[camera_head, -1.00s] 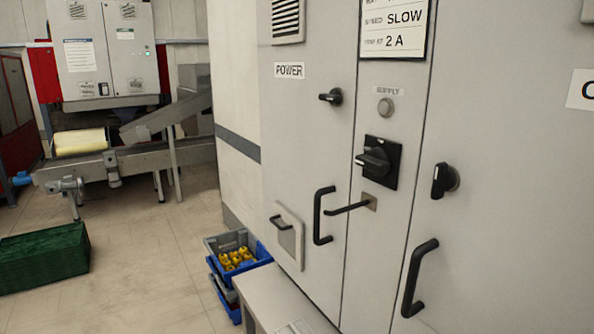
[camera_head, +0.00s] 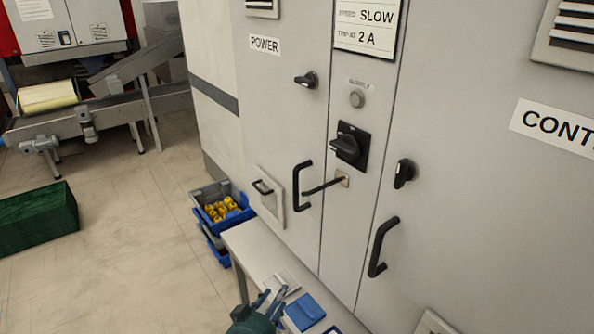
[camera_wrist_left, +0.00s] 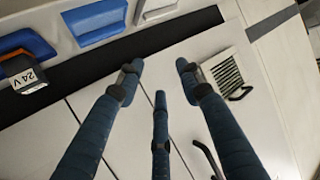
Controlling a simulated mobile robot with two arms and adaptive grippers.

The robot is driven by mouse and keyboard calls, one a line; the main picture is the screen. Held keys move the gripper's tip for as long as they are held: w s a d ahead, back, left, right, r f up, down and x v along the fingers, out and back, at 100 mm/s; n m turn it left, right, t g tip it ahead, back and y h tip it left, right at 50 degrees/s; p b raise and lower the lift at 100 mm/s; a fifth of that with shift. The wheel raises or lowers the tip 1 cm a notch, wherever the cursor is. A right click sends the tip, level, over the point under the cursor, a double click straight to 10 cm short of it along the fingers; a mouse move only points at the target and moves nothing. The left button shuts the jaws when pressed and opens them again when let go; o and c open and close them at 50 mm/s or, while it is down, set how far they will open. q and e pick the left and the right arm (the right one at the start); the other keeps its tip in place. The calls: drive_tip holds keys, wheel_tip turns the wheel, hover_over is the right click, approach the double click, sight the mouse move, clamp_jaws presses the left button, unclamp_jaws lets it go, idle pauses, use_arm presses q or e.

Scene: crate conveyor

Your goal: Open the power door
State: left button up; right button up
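The power door (camera_head: 285,130) is a grey cabinet panel labelled POWER (camera_head: 264,44) in the head view, and it looks shut. It has a small black turn latch (camera_head: 307,80) and a black D-handle (camera_head: 302,187). A black rod (camera_head: 322,187) runs from near the handle to a small plate on the middle panel. A black rotary switch (camera_head: 348,146) sits on that panel. My left gripper (camera_head: 270,298) is low at the bottom of the head view, by the bench. In the left wrist view its blue fingers (camera_wrist_left: 157,80) are spread and empty. My right gripper is not in view.
A narrow bench (camera_head: 250,243) stands below the cabinet, with a blue item (camera_head: 305,311) on it. Blue crates (camera_head: 235,215) with yellow parts stand beside it. The control door handle (camera_head: 383,247) is to the right. A green crate (camera_head: 38,222) sits on open floor at left.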

sight(297, 190)
use_arm(q)
wheel_tip(297, 190, up, 27)
drive_tip(key=w+d+t+h+p, duration=0.2)
drive_tip(key=t+p, duration=0.1)
drive_tip(key=t, duration=0.1)
drive_tip(key=shift+m, duration=0.3)
drive_tip(key=p+x, duration=0.3)
drive_tip(key=x, duration=0.8)
drive_tip(key=shift+w, duration=0.15)
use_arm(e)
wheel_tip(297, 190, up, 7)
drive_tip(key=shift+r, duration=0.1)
use_arm(q)
clamp_jaws()
